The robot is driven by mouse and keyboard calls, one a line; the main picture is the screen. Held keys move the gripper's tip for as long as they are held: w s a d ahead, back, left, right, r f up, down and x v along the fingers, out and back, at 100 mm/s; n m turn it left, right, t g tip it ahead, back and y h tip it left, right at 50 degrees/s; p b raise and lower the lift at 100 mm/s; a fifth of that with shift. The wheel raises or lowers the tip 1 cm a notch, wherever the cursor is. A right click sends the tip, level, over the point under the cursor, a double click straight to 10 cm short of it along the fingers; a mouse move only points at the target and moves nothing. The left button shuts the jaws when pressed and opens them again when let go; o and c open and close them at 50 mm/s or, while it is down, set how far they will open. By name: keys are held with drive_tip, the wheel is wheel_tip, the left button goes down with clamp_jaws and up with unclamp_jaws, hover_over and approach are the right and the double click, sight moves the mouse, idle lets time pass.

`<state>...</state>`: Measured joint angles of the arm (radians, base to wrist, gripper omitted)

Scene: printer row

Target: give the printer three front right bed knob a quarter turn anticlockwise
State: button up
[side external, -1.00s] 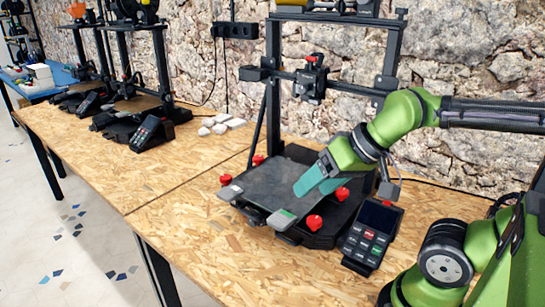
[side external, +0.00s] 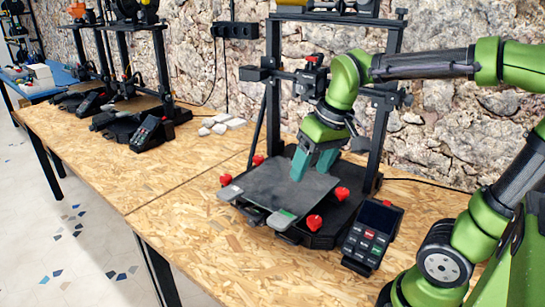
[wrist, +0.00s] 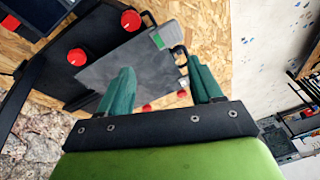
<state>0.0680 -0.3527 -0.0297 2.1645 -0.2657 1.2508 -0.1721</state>
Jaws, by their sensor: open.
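The front right bed knob (side external: 314,222) is red and lobed, beside the printer bed's (side external: 262,192) front right corner, near a green label on the plate. In the wrist view the same knob (wrist: 131,20) is at upper left. My gripper (side external: 310,174) is above the rear part of the bed, fingers pointing down, apart and empty; its teal fingers also show in the wrist view (wrist: 160,70). It is clear of the front right knob and touches no knob that I can see. No printer number is legible.
Other red knobs are at the back right (side external: 342,193), front left (side external: 225,179) and back left (side external: 258,160). A control panel (side external: 371,235) stands right of the bed. The black gantry frame (side external: 272,100) rises behind. Other printers (side external: 150,132) stand farther left.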

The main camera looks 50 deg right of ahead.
sight(314, 219)
drive_tip(key=d+f+g, duration=0.1)
drive_tip(key=f, duration=0.3)
drive_tip(key=f+g, duration=0.1)
drive_tip(key=f, duration=0.4)
drive_tip(key=d+f+n+g, duration=0.1)
drive_tip(key=f, duration=0.4)
drive_tip(key=shift+d+f+h, duration=0.2)
drive_tip(key=shift+d+h, duration=0.1)
drive_tip(key=shift+d, duration=0.05)
drive_tip(key=c, duration=1.1)
drive_tip(key=shift+o, duration=0.2)
drive_tip(key=shift+n, duration=0.5)
